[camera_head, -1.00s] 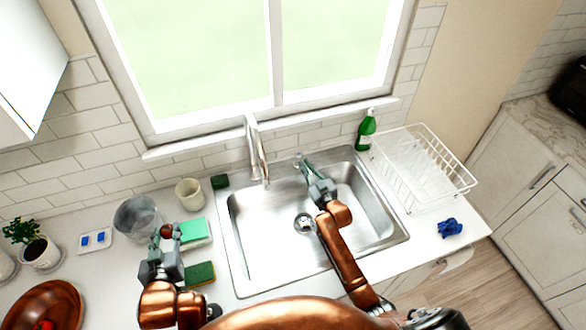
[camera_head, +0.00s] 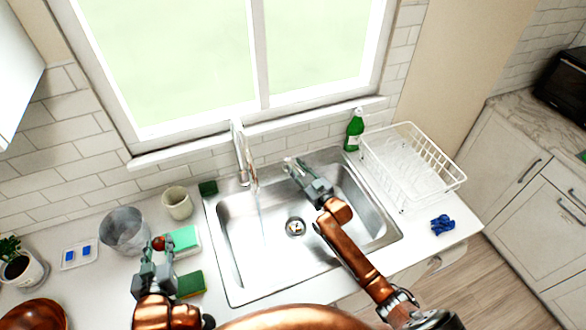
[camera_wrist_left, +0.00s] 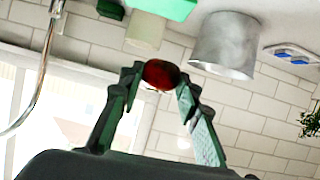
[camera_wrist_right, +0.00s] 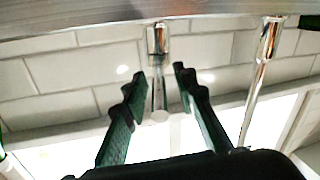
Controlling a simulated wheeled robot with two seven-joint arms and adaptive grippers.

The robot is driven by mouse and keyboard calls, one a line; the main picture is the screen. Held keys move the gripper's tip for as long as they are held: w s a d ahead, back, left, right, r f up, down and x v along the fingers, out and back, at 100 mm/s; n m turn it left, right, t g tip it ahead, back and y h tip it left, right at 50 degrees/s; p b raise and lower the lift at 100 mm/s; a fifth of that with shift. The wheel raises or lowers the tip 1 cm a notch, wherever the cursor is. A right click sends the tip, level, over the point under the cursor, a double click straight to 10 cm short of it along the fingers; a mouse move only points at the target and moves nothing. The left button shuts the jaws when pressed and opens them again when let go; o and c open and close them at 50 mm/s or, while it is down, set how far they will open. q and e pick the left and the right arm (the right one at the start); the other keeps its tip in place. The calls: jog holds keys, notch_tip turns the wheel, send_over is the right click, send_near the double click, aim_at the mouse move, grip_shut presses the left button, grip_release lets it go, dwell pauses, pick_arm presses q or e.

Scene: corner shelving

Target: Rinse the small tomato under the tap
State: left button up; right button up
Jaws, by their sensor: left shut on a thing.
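My left gripper (camera_head: 158,252) is shut on the small red tomato (camera_head: 158,243), held above the counter left of the sink. The tomato also shows between the fingertips in the left wrist view (camera_wrist_left: 161,74). The chrome tap (camera_head: 241,155) stands behind the sink (camera_head: 262,272), and a faint stream of water (camera_head: 258,205) falls from it into the basin. My right gripper (camera_head: 291,164) is at the back of the sink, right of the spout. In the right wrist view its fingers (camera_wrist_right: 160,74) are apart, with a chrome tap lever (camera_wrist_right: 157,45) seen between them; contact is unclear.
Left of the sink are a grey metal pot (camera_head: 125,232), a cream cup (camera_head: 177,203), a green-and-white sponge (camera_head: 184,240) and a darker sponge (camera_head: 190,284). A white dish rack (camera_head: 455,182), a green bottle (camera_head: 354,130) and a blue cloth (camera_head: 442,224) are right.

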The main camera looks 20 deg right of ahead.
jog(key=shift+s+d+f, duration=0.1)
jog(key=shift+s, duration=0.1)
jog(key=v, duration=1.1)
jog(key=shift+s, duration=0.3)
